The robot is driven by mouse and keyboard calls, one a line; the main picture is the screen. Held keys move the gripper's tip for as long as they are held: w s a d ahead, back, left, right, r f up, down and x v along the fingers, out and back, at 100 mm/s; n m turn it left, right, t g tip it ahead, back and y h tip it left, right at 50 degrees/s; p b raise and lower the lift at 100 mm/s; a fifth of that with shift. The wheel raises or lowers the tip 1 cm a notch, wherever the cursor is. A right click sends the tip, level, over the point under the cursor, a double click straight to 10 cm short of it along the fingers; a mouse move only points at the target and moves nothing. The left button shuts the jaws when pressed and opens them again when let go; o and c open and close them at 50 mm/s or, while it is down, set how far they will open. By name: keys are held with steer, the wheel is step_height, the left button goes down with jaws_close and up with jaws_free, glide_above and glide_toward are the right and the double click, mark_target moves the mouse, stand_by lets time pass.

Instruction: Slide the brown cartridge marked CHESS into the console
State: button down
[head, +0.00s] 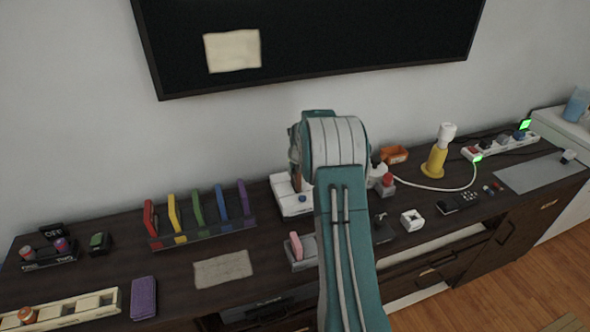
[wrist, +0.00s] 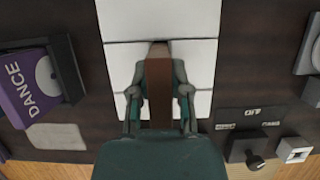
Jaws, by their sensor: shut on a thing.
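The brown cartridge (wrist: 159,100) is between the two fingers of my gripper (wrist: 159,72), which is shut on it. The cartridge is seen edge-on in the wrist view, and its CHESS marking does not show. The white console (wrist: 118,22) lies beyond and below the cartridge, crossed by dark lines. In the head view the console (head: 290,206) shows left of my arm, with a small blue button on its front. A brown sliver of the cartridge (head: 297,183) shows just above it. My arm hides much of both, and I cannot tell whether the cartridge touches the slot.
A rack (head: 205,234) holds several coloured cartridges left of the console. The purple DANCE cartridge (wrist: 30,85) shows at the wrist view's left. A pink item on a grey block (head: 300,246) stands before the console. Small bottles and a red-topped item (head: 388,182) stand right of my arm.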

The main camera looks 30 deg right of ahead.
mark_target(295, 180)
steer(key=shift+f, duration=2.1)
steer(key=c, duration=0.5)
jaws_free()
steer(key=v, duration=1.2)
steer(key=shift+f, duration=0.15)
